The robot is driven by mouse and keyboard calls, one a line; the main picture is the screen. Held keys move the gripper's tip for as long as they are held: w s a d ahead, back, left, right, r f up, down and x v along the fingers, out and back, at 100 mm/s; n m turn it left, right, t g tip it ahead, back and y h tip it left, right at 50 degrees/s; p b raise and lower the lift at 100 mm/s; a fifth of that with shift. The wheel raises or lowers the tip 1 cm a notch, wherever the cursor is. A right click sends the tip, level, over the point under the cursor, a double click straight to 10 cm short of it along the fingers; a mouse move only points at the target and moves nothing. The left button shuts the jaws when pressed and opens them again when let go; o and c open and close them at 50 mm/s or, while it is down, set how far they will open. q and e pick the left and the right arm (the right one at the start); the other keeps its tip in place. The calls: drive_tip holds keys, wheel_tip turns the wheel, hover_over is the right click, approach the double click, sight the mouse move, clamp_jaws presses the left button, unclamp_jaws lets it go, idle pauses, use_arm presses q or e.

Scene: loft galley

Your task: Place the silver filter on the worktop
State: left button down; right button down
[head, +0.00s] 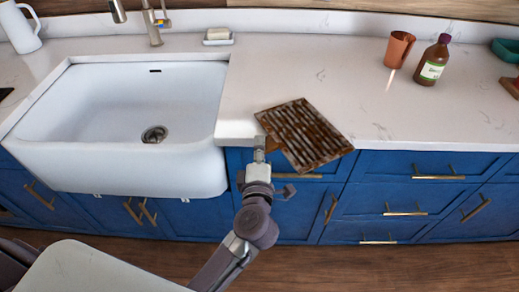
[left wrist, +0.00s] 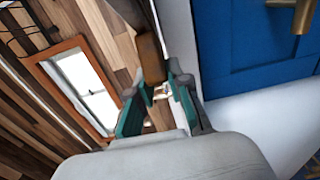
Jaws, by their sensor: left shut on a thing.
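The silver filter (head: 305,135) is a flat square panel with silver-grey slats and brown, rusty-looking stripes. In the head view it overlaps the front edge of the white worktop (head: 290,70), right of the sink, tilted. My left gripper (head: 261,153) is shut on its near left side, by a brown tab. In the left wrist view a brown piece (left wrist: 150,58), seemingly part of the filter, shows by the teal-padded fingers (left wrist: 158,90). I cannot tell whether the filter touches the worktop. My right gripper is not in view.
A white sink (head: 120,100) with a tap (head: 153,22) lies to the left. A soap dish (head: 218,37) stands behind. A copper cup (head: 398,48) and a brown bottle (head: 433,60) stand back right. Blue cabinets (head: 400,185) are below. The worktop between is clear.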

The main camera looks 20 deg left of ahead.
use_arm(q)
drive_tip(key=shift+f, duration=0.35)
drive_tip(key=c, duration=1.1)
unclamp_jaws()
drive_tip(key=shift+r, duration=0.1)
drive_tip(key=b+v, duration=0.1)
drive_tip(key=v, duration=1.1)
drive_tip(key=shift+r+b, duration=0.3)
drive_tip(key=shift+b, duration=0.1)
